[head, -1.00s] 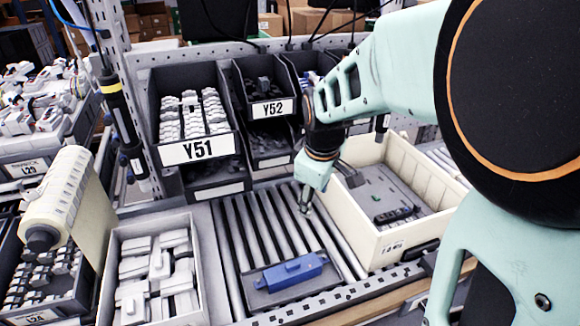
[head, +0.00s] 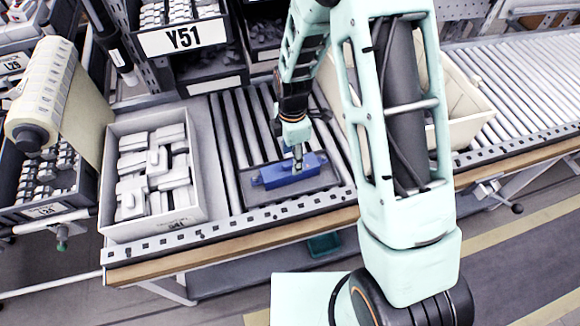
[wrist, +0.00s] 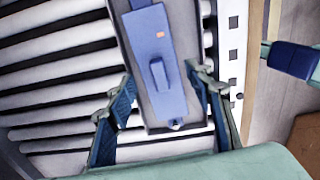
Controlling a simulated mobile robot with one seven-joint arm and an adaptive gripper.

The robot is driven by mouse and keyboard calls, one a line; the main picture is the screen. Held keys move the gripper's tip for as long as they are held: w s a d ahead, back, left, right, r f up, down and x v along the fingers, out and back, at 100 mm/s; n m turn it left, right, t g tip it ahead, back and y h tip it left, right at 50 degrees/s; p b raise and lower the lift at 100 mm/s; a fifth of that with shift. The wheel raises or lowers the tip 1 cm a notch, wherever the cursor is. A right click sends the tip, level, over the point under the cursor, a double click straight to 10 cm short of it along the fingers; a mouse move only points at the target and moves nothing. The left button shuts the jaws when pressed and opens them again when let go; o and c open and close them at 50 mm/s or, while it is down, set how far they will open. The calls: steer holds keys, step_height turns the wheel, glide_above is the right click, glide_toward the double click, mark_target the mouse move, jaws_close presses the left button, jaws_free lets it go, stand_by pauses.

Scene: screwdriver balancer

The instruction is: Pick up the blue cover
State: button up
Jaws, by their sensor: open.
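The blue cover (head: 285,174) lies on a dark grey base (head: 318,184) on the roller conveyor. In the wrist view the blue cover (wrist: 170,65) runs lengthwise up the picture, with a raised block on its top. My gripper (head: 297,158) is over the cover, pointing down, in the head view. In the wrist view my gripper (wrist: 166,95) is open, with one finger on each side of the cover's near end. Gaps show between the fingers and the cover. Nothing is held. The exact height above the cover is hard to tell.
A box of white parts (head: 203,214) stands left of the conveyor. A cream bin (head: 462,118) stands to the right, partly hidden by my arm. Dark bins, one labelled Y51 (head: 183,38), are behind. A perforated rail (head: 270,220) runs along the front edge.

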mark_target(290, 170)
steer(key=shift+f+p, duration=0.6)
steer(key=shift+f, duration=2.4)
steer(key=shift+w, duration=0.1)
steer(key=c, duration=1.1)
steer(key=shift+r, duration=0.15)
